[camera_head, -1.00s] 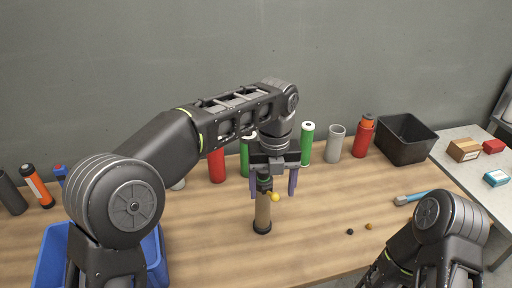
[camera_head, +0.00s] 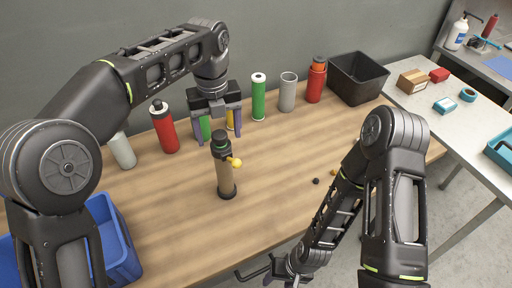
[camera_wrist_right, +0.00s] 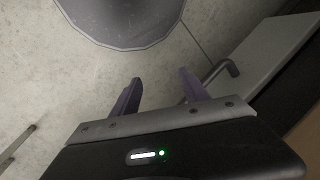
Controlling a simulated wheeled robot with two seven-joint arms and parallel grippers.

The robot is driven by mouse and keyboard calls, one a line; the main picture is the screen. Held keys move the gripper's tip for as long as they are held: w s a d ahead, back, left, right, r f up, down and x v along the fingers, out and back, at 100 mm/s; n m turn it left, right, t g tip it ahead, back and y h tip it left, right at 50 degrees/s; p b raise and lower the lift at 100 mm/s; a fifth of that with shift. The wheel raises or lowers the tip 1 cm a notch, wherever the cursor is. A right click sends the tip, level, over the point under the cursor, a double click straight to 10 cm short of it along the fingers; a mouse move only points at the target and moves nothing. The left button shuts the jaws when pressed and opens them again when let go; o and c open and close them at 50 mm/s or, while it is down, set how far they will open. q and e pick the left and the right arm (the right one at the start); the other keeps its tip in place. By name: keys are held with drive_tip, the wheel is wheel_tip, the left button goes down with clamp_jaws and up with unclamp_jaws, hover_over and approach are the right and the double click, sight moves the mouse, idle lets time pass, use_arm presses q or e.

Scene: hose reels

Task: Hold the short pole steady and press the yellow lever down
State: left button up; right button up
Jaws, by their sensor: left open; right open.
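My left gripper (camera_head: 219,138) is open and empty, pointing down. It appears just behind the pole's top, one finger to each side in the picture; contact cannot be told. My right gripper is low at the table's front edge, partly cut off in the head view; in the wrist view (camera_wrist_right: 158,82) it is open and empty.
Red (camera_head: 164,127), green (camera_head: 258,97) and grey (camera_head: 288,92) cylinders line the back. A black bin (camera_head: 357,78) stands back right, a blue crate (camera_head: 122,250) front left. Small dark and orange balls lie right of the pole. Table around the pole is clear.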

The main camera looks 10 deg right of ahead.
drive_tip(key=w+d, duration=0.1)
drive_tip(key=d, duration=0.3)
drive_tip(key=w+d+m+h, duration=0.1)
drive_tip(key=d, duration=0.3)
drive_tip(key=w+d+r+m+h, duration=0.1)
drive_tip(key=d, duration=0.4)
drive_tip(key=c, duration=0.3)
drive_tip(key=w+d+r+t, duration=0.1)
drive_tip(key=w+r, duration=0.2)
drive_tip(key=r, duration=0.6)
drive_tip(key=w+d+r+t, duration=0.1)
drive_tip(key=w+r+t, duration=0.1)
drive_tip(key=r, duration=0.8)
drive_tip(key=w+a+r+t+y, duration=0.1)
drive_tip(key=a+r+y, duration=0.1)
drive_tip(key=a+r, duration=0.6)
drive_tip(key=w+a+r+m+t+y, duration=0.1)
drive_tip(key=a+r+t+y, duration=0.1)
drive_tip(key=a+r, duration=0.7)
wheel_tip(320, 180, up, 9)
drive_tip(key=shift+w+f+m+t+y, duration=0.2)
drive_tip(key=shift+w+m+t+y, duration=0.1)
drive_tip(key=shift+y, duration=0.4)
drive_tip(key=shift+a, duration=0.1)
